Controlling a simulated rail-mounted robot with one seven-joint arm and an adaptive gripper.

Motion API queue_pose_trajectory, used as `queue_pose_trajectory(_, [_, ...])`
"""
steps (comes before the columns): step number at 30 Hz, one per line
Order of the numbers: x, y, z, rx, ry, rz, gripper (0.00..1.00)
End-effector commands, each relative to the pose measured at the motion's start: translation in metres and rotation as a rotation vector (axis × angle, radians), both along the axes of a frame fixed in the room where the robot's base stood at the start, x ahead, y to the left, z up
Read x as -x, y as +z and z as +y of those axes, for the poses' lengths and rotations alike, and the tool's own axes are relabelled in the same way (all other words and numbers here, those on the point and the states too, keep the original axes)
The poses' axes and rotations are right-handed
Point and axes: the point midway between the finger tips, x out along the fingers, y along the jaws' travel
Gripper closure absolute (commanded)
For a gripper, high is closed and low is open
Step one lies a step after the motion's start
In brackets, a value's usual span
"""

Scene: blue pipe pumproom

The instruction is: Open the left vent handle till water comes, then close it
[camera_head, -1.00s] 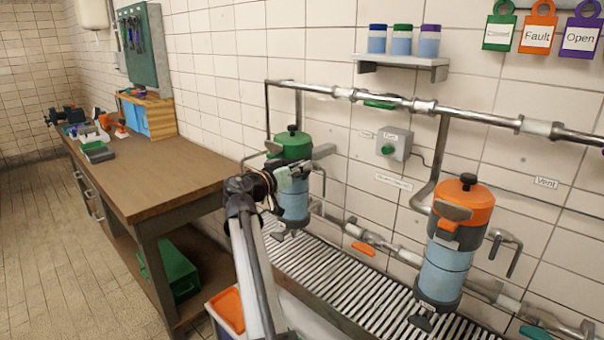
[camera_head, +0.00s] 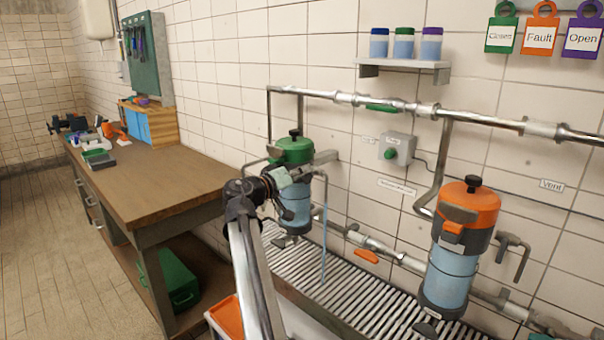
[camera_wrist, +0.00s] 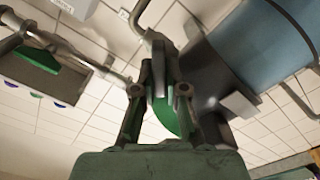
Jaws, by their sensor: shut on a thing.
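The left housing has a green lid (camera_head: 294,151) and a blue body (camera_head: 295,212). A thin bluish stream of water (camera_head: 324,245) falls from the bent vent pipe at its right onto the slatted drain. My gripper (camera_head: 285,179) is at the front of this housing, below the lid. In the wrist view my gripper's two fingers (camera_wrist: 163,95) are closed around a green vent handle (camera_wrist: 165,116), which shows between them. In the head view the handle is mostly hidden by my gripper.
An orange-lidded housing (camera_head: 468,203) stands at the right with its own vent pipe (camera_head: 516,250). The slatted drain (camera_head: 345,290) runs beneath both. A pipe (camera_head: 390,101) crosses the wall above. A workbench (camera_head: 150,185) stands at the left.

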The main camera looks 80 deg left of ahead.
Motion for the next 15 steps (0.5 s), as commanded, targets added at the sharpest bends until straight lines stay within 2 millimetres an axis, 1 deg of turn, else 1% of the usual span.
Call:
queue_pose_trajectory(7, [-0.0001,0.0003,0.0002,-0.001,0.0,0.001,1.0])
queue_pose_trajectory(8, [-0.0001,0.0003,0.0002,-0.001,0.0,0.001,0.78])
queue_pose_trajectory(9, [-0.0001,0.0003,0.0002,-0.001,0.0,0.001,0.64])
queue_pose_trajectory(15, [-0.0001,0.0002,0.0002,-0.002,0.0,0.001,0.64])
